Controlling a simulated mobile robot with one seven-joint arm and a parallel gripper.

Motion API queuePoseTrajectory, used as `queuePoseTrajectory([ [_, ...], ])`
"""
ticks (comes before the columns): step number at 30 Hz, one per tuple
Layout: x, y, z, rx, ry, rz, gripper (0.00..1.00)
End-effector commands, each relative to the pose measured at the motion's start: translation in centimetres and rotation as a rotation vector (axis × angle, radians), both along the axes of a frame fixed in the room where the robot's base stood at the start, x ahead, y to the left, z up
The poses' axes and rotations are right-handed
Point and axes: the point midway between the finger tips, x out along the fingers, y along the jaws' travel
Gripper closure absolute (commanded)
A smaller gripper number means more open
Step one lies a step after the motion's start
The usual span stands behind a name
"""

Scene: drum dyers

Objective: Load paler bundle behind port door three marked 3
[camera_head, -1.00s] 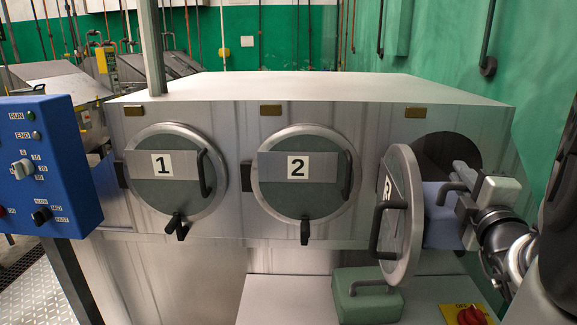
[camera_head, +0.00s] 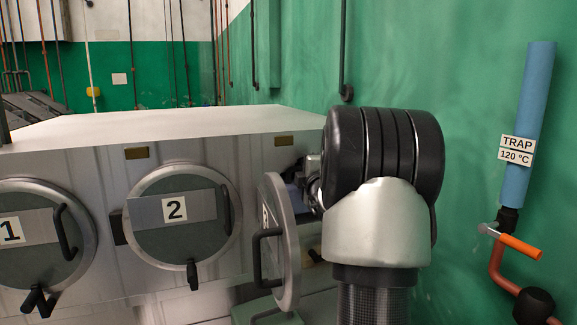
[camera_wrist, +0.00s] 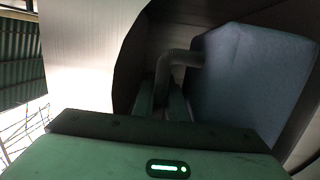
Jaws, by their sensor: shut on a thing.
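My gripper (camera_wrist: 163,103) is shut on the curved grey handle (camera_wrist: 176,62) of a pale blue bundle (camera_wrist: 250,80). In the wrist view the bundle is at the dark round port opening (camera_wrist: 140,72), at least partly inside; how deep is unclear. Port door three (camera_head: 276,245) stands swung open, nearly edge-on, left of my arm.
Door two (camera_head: 180,245) and door one (camera_head: 50,260) are shut, left of the open door. A blue TRAP pipe (camera_head: 524,100) marked 120 °C, with an orange-handled valve (camera_head: 521,246), stands on the green wall at right. The machine top (camera_head: 190,122) is clear.

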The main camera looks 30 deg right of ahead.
Motion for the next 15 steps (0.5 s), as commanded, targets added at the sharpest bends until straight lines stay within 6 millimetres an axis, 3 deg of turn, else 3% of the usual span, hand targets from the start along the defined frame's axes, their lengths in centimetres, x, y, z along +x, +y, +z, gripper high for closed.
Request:
queuePoseTrajectory([
  [3, 2.9, -1.0, 0.6, -0.001, -0.006, 0.003, 1.0],
  [7, 5.3, -2.0, 0.6, -0.001, -0.006, 0.002, 1.0],
  [15, 7.3, -2.8, 0.5, -0.003, -0.007, 0.001, 1.0],
])
